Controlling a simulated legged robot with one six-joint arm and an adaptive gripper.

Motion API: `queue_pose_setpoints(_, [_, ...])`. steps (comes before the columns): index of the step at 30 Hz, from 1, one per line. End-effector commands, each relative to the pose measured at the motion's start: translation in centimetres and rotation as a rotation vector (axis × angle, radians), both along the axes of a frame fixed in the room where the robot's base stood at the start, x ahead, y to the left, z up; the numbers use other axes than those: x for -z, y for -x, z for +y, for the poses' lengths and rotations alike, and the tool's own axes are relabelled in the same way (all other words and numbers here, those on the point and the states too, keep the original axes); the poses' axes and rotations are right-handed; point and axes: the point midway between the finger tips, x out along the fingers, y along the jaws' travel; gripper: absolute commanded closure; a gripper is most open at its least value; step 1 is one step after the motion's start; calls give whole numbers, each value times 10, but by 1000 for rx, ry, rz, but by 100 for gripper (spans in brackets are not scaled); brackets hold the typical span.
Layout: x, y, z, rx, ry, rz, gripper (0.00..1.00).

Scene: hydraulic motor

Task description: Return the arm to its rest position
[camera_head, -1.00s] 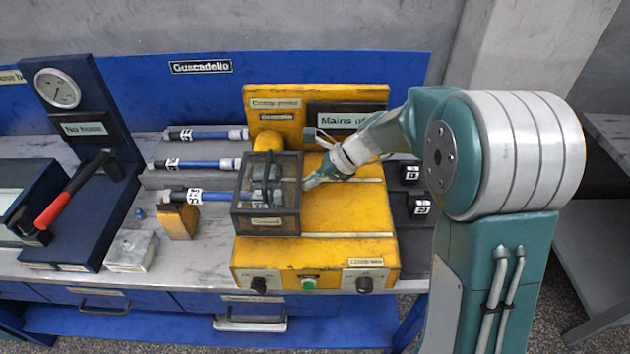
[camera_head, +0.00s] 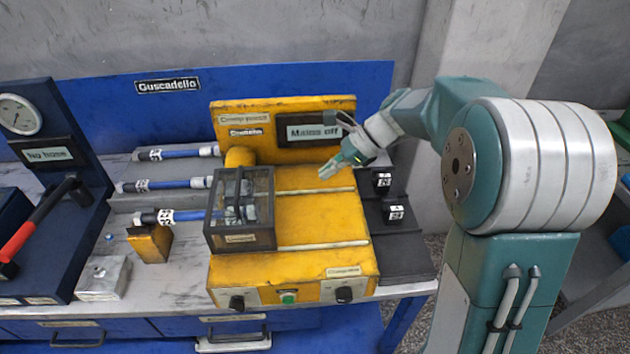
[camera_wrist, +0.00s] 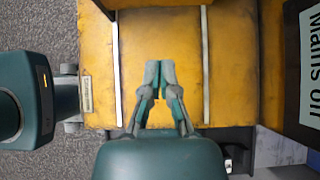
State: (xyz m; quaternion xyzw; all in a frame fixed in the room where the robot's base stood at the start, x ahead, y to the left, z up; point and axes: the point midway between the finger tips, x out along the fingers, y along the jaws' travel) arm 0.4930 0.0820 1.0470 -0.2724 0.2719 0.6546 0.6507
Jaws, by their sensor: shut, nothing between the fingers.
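My gripper (camera_head: 328,172) is shut and empty above the right part of the yellow press (camera_head: 310,210), to the right of its clear guard box (camera_head: 240,208). In the wrist view my gripper (camera_wrist: 160,68) shows with its two fingertips together over the bare yellow top (camera_wrist: 160,30) of the press. My arm comes in from the right and is bent at the elbow.
The sign panel (camera_head: 312,133) reading "Mains off" stands behind my gripper. Blue hoses (camera_head: 178,185) lie left of the press, and dark blocks (camera_head: 392,212) stand to its right. Space above the press is clear.

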Motion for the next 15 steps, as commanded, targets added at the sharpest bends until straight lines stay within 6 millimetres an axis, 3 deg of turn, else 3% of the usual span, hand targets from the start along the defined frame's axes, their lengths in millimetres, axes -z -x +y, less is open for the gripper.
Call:
queue_pose_setpoints(9, [-8,5,-9,-16,13,-22,100])
queue_pose_setpoints(15, [-31,48,-11,-191,158,-216,100])
